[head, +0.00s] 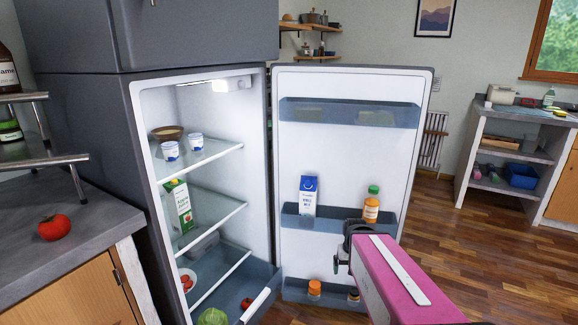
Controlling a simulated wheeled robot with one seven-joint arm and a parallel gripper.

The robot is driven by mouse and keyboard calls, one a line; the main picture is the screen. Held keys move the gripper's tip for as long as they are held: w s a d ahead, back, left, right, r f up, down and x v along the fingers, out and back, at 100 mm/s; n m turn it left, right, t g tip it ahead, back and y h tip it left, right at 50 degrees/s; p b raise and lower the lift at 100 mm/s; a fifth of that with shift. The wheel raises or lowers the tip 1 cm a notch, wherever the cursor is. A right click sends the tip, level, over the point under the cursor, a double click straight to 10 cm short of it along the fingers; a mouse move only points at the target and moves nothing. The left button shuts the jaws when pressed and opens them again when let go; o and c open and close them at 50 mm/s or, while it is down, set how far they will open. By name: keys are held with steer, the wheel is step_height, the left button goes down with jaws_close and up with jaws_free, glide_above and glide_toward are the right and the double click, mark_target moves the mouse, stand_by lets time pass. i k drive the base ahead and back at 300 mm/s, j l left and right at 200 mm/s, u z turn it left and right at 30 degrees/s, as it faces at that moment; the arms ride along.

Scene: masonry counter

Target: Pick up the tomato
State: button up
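A red tomato (54,227) with a green stem sits on the grey counter (88,251) at the left, beside the fridge. A smaller red item (247,303), perhaps another tomato, lies in the pulled-out fridge drawer. My gripper (340,262) is in front of the open fridge door, low and right of the middle, far to the right of the counter tomato. It is dark and small in the view and partly hidden by my pink arm link, so whether its fingers are open or shut does not show. Nothing is visibly held.
The fridge (202,164) stands open, its door (350,150) swung right. Its shelves hold cartons, cups and bowls; a green vegetable (213,317) lies at the drawer. A metal rack (45,160) with jars stands above the counter, behind the tomato. Wooden floor is free at right.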

mark_target(53, 228)
steer(key=k+l, duration=0.4)
steer(key=l+u, duration=0.1)
steer(key=u, duration=2.2)
steer(key=z, duration=1.15)
